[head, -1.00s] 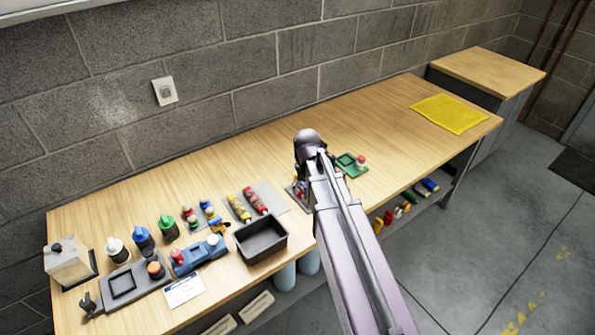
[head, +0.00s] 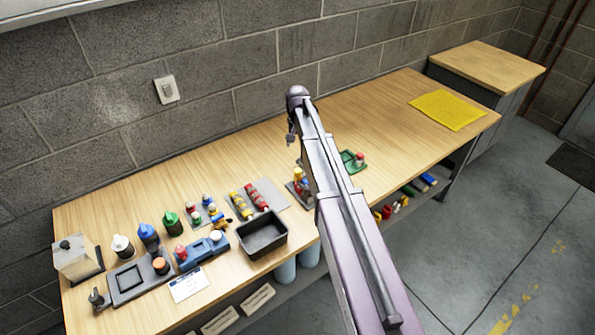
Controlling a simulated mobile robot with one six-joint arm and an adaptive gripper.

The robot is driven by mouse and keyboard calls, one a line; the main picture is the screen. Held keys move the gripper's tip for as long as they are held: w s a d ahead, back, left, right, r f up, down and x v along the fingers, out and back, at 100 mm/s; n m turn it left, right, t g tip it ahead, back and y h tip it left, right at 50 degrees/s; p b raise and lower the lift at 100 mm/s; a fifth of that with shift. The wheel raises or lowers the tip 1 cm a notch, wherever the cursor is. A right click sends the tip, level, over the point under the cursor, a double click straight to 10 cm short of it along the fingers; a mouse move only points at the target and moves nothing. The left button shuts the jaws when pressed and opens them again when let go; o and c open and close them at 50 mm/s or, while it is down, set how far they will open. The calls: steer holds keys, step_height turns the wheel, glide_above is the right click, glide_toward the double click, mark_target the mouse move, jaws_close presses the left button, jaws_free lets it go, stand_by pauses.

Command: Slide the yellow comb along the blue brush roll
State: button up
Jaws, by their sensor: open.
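My arm reaches over the middle of the bench, and a small dark part of my gripper (head: 291,138) shows below the rounded wrist. It is above the bench, apart from the items there, and its fingertips are mostly hidden. The yellow comb cannot be told for sure; a small yellow-orange piece (head: 221,222) lies near the blue tool block. A blue roll (head: 429,179) lies on the lower shelf, possibly the blue brush roll. A small stand (head: 297,188) with yellow, red and blue pieces is partly hidden by my arm.
A black bin (head: 262,236), a pad with yellow and red rolls (head: 257,196), several bottles (head: 148,237) and a blue tool block (head: 200,250) crowd the left. A green tray (head: 352,161) sits right of my arm. The bench near the yellow mat (head: 447,110) is clear.

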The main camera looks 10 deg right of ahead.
mark_target(298, 170)
steer(key=shift+f, duration=0.15)
step_height(298, 170, down, 14)
steer(key=b, duration=1.3)
steer(key=shift+r+b, duration=0.25)
steer(key=shift+b, duration=0.1)
steer(key=shift+d, duration=0.1)
jaws_close()
